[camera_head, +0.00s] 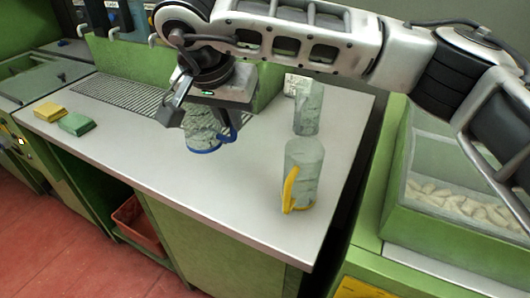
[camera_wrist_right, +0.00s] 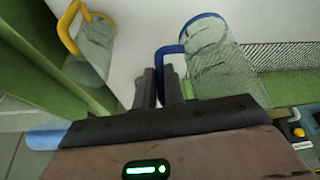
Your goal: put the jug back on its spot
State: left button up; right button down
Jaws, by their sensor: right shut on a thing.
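A grey, stone-patterned jug with a blue handle and a blue edge (camera_head: 203,142) is below my right gripper (camera_head: 205,103) in the head view, partly hidden by it. In the right wrist view the same jug (camera_wrist_right: 212,62) is just right of the fingers (camera_wrist_right: 164,84), which are shut on its blue handle. I cannot tell whether its base touches the counter. A similar jug with a yellow handle (camera_head: 304,172) stands upright near the counter's right front; it also shows in the right wrist view (camera_wrist_right: 96,42). My left gripper is not in view.
A plain patterned vessel (camera_head: 308,106) stands behind the yellow-handled jug. A drain grid (camera_head: 125,94) lies at the back left, with yellow (camera_head: 48,111) and green (camera_head: 76,123) sponges in front. The counter's front middle (camera_head: 185,180) is clear. A cork-filled bin (camera_head: 455,203) is at right.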

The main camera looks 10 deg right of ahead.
jog(key=d+f, duration=0.2)
jog(key=f, duration=0.1)
jog(key=d+f+p, duration=0.1)
jog(key=d+f, duration=0.1)
jog(key=f, duration=0.1)
jog(key=d+f+p, duration=0.1)
jog(key=d+f, duration=0.1)
jog(key=f, duration=0.1)
jog(key=shift+d+f, duration=0.15)
jog(key=shift+d, duration=0.25)
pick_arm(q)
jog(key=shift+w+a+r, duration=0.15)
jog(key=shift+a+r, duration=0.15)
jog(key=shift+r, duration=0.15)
pick_arm(e)
jog(key=shift+w+f, duration=0.1)
jog(key=shift+f, duration=0.15)
jog(key=c, duration=1.9)
grip_release()
jog(key=shift+f, duration=0.15)
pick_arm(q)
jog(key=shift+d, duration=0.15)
pick_arm(e)
jog(key=shift+o, duration=0.7)
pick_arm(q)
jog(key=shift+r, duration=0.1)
